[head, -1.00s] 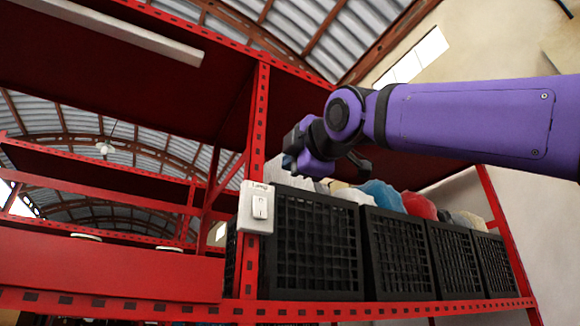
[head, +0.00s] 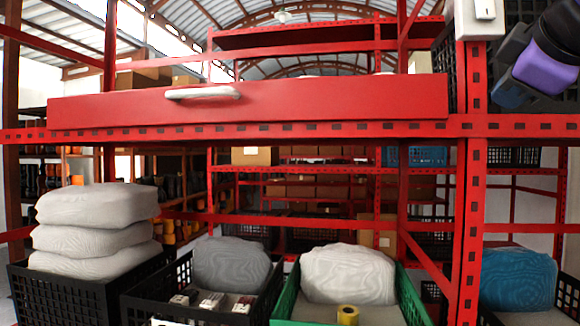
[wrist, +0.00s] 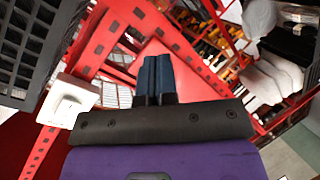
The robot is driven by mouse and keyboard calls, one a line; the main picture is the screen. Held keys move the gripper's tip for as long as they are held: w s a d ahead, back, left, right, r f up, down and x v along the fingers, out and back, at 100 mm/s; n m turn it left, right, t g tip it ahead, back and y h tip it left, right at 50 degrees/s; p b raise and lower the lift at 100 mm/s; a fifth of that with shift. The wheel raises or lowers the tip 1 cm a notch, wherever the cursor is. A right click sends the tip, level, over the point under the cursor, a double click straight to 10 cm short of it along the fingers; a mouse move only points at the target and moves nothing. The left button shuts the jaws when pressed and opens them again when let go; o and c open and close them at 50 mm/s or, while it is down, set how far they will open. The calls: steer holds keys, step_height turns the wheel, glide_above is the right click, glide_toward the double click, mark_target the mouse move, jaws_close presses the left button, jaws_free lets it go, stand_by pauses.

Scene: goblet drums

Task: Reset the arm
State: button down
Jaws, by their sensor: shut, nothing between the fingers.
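My gripper (wrist: 155,76) is shut and empty, its two blue fingers together in the middle of the wrist view. In the head view, part of my gripper (head: 508,92) and purple wrist shows at the upper right edge; the rest of the arm is out of frame. It is to the right of the red rack post (head: 470,200), near the white light switch (head: 485,12). The switch also shows at the left of the wrist view (wrist: 68,102). I cannot tell whether the gripper touches anything.
A red drawer front (head: 250,106) with a white handle (head: 203,92) spans the rack. Below are a green crate (head: 413,300), black crates (head: 140,308), stacked grey bags (head: 95,225) and a blue bag (head: 518,278). A black crate (wrist: 35,45) is close in the wrist view.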

steer(key=s+a+f+m+g+y, duration=0.1)
steer(key=s+f+m+g, duration=0.1)
steer(key=f, duration=0.7)
steer(key=s+a+f+m+g+y, duration=0.1)
steer(key=s+f+m+g, duration=0.1)
steer(key=f, duration=0.8)
steer(key=s+a+f+m+g, duration=0.1)
steer(key=f+m+g, duration=0.3)
steer(key=f, duration=0.6)
steer(key=shift+s+a+f+m+y, duration=0.15)
steer(key=shift+s+a+m+y, duration=0.2)
steer(key=shift+s, duration=0.5)
